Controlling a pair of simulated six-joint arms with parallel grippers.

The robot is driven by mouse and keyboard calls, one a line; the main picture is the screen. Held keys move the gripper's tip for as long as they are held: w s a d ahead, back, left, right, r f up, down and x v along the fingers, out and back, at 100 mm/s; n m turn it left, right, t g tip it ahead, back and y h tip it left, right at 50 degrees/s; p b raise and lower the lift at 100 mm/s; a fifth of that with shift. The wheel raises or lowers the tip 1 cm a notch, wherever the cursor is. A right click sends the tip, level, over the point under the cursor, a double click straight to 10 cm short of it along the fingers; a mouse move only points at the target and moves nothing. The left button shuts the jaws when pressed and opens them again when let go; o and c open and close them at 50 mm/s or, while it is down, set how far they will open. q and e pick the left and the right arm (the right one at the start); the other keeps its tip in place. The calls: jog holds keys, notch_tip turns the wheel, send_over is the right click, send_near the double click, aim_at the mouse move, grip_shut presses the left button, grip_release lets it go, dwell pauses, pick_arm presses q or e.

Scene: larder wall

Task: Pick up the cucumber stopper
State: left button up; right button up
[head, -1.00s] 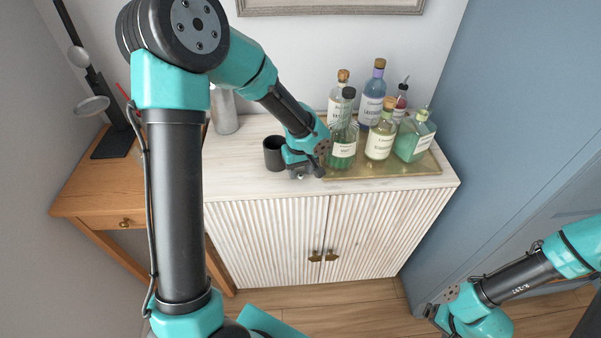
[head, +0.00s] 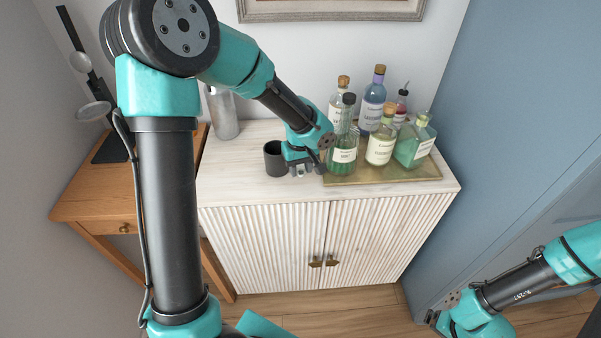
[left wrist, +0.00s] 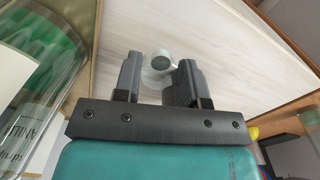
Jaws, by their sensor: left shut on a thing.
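My left gripper (head: 303,171) is low over the front of the white cabinet top, between the black cup and the bottles. Its fingers are shut on a small pale, round-headed stopper (left wrist: 162,61), seen between the fingertips in the left wrist view. The stopper shows only as a light speck (head: 300,173) in the head view. I cannot tell whether it touches the cabinet top. My right gripper (head: 432,317) is at the lower right, away from the cabinet; its fingers are too small to read.
The black cup (head: 275,160) stands close left of my left gripper. Several bottles, among them a black-capped green one (head: 344,153), stand on a gold tray (head: 350,181) close to the right. A grey canister (head: 224,117) stands at the back left. The cabinet's front left (head: 235,185) is clear.

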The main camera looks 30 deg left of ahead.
pick_arm(q)
jog(key=s+d+r, duration=0.1)
jog(key=s+d, duration=0.3)
jog(key=s, duration=0.3)
jog(key=s+d, duration=0.3)
jog(key=s, duration=0.4)
jog(key=shift+d+r, duration=0.35)
jog(key=shift+r, duration=0.05)
